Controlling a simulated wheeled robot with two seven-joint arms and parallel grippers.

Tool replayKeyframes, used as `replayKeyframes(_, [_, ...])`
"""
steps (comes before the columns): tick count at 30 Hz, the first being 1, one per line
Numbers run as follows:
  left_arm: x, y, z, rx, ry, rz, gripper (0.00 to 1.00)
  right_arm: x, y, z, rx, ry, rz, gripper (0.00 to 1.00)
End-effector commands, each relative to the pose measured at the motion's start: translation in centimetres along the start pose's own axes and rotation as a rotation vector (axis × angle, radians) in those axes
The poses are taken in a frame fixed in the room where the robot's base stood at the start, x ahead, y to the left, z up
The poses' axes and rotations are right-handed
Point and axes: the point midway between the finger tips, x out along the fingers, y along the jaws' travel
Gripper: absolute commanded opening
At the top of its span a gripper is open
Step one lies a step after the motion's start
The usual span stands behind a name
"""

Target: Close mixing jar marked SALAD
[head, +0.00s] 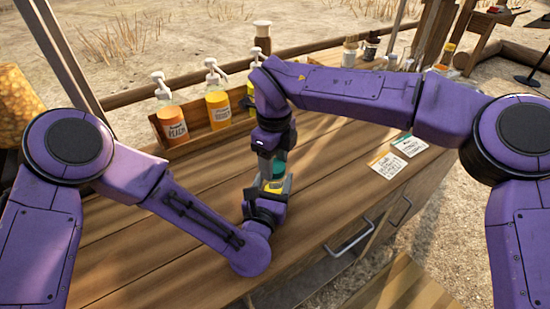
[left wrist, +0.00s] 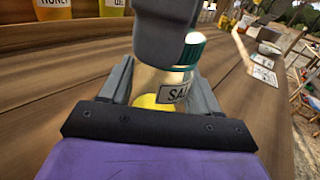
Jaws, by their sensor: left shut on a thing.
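The mixing jar (left wrist: 150,82) is clear with yellow contents and a label of which "SA" shows. It stands between the fingers of my left gripper (left wrist: 160,90), which is shut on it low down. A green lid (left wrist: 190,48) sits at the jar's top; its left part is hidden, so I cannot tell how well it is seated. My right gripper (head: 272,158) points down from above at the lid, with a grey finger in front of it in the left wrist view. Whether it grips the lid is hidden. In the head view the jar (head: 274,185) shows only partly between both grippers.
Pump bottles, one marked PEACH (head: 171,122) and an orange-labelled one (head: 217,104), stand in a wooden rack behind my arms. Two cards (head: 387,164) (head: 409,146) lie at the right of the wooden counter (head: 180,210). Small jars stand at the back right. A drawer handle (head: 350,242) sticks out in front.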

Motion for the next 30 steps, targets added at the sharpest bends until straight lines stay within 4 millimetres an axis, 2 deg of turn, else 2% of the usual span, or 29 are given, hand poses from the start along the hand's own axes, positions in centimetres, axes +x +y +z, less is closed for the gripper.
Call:
replayKeyframes(1, [0.0,0.0,0.0,0.0,0.0,0.001,0.0,0.0,-0.1,0.0,0.0,-0.001,-0.002,0.36])
replayKeyframes(3, [0.0,0.0,0.0,0.0,0.0,0.001,0.0,0.0,-0.1,0.0,0.0,-0.001,-0.002,0.17])
replayKeyframes(12, [0.0,0.0,0.0,0.0,0.001,0.001,0.0,-0.1,-0.1,0.0,0.014,-0.001,-0.003,0.17])
replayKeyframes(13, [0.0,0.0,0.0,0.0,0.001,0.001,0.0,-0.1,-0.1,0.0,0.014,-0.001,-0.003,0.63])
replayKeyframes(15, [0.0,0.0,0.0,0.0,0.001,0.001,0.0,-0.1,-0.1,0.0,0.014,-0.001,-0.003,0.83])
replayKeyframes(25, [0.0,0.0,0.0,0.0,0.001,0.0,0.0,-0.4,-0.1,0.0,0.014,-0.001,-0.003,0.83])
replayKeyframes(30, [0.0,0.0,0.0,0.0,0.001,0.0,0.0,-3.1,-0.1,0.1,0.015,-0.004,-0.004,0.83])
